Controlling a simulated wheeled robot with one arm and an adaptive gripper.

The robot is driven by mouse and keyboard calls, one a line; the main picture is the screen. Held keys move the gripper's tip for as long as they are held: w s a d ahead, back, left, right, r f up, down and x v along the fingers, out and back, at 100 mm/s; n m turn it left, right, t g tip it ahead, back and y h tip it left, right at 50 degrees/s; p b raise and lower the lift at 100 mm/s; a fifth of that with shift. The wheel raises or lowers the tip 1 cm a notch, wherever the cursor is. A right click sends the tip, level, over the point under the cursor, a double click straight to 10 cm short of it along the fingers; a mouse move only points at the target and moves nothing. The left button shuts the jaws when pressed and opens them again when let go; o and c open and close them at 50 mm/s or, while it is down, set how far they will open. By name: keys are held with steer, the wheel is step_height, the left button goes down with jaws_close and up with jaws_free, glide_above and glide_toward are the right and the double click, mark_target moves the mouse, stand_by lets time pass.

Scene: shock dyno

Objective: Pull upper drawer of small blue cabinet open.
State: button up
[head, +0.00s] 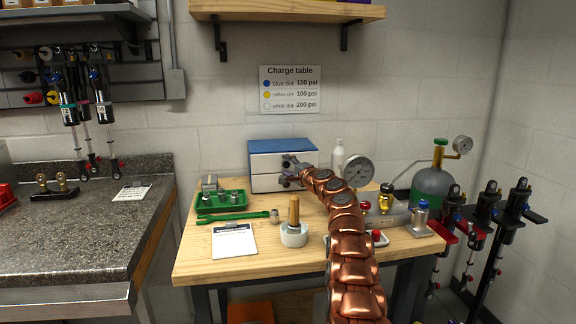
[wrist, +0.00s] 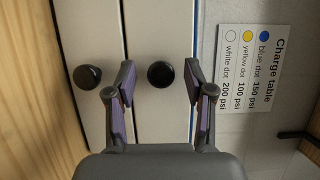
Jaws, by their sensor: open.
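The small cabinet has a blue top (head: 283,145) and white drawer fronts, and stands at the back of the wooden workbench. In the wrist view, which is turned sideways, the upper drawer (wrist: 150,30) is the right-hand panel and has a round black knob (wrist: 160,75). The lower drawer (wrist: 88,30) is to its left with its own black knob (wrist: 88,78). Both drawers look shut. My gripper (wrist: 160,100) is open, its fingers spread to either side of the upper knob's line, with the knob just beyond the tips. In the head view my gripper (head: 290,172) hides part of the drawer fronts.
A green tray (head: 221,209) of metal parts and a green wrench (head: 232,217) lie left of my arm.

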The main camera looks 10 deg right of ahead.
steer(key=shift+c, duration=0.3)
jaws_close()
stand_by(0.3)
